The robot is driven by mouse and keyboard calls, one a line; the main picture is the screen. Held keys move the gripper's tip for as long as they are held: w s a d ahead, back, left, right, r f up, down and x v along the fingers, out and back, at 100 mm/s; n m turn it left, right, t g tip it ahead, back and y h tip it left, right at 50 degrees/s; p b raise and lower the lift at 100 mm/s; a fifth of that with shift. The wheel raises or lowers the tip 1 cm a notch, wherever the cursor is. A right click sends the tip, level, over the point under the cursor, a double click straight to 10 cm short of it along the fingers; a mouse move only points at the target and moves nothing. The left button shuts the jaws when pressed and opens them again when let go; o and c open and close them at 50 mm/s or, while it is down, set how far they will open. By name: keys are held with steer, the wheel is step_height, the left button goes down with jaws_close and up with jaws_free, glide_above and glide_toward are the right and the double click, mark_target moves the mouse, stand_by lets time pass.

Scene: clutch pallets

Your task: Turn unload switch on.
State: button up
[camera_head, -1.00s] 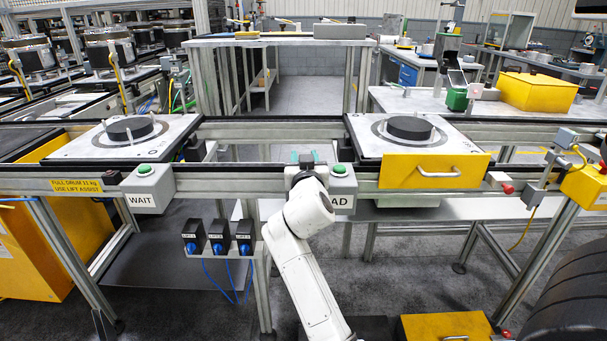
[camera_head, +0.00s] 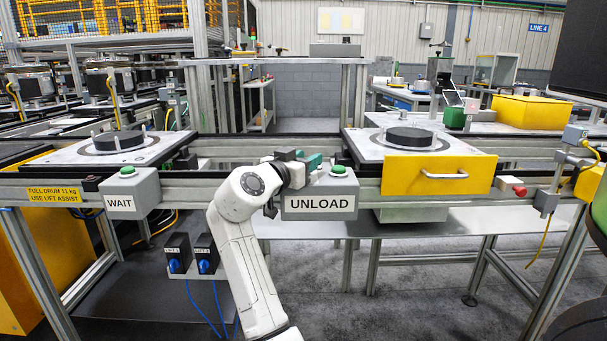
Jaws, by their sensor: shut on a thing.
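The grey UNLOAD box (camera_head: 319,207) is on the front rail in the middle, with a green button (camera_head: 338,170) on its top right. My gripper (camera_head: 308,162), dark with teal parts near its tip, is at the box's top left, just left of the button. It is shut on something. The jaws and wrist hide what is between the fingers. A gap shows between the teal tip and the green button. I cannot tell whether a switch lever is under the gripper.
A grey WAIT box (camera_head: 131,194) with its own green button is on the rail to the left. A yellow drawer (camera_head: 440,175) with a handle is right of the UNLOAD box. Two pallets with dark discs flank the open middle. Small LIFT switch boxes (camera_head: 203,256) hang below.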

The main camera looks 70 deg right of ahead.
steer(key=shift+f+m+g+b, duration=0.1)
steer(key=shift+m+g+b, duration=0.4)
steer(key=shift+g, duration=0.4)
steer(key=shift+s, duration=0.1)
steer(key=o, duration=1)
steer(key=shift+a, duration=0.1)
steer(key=p+v, duration=0.1)
steer(key=v, duration=0.9)
steer(key=shift+w+a+r, duration=0.2)
steer(key=shift+w+a, duration=0.05)
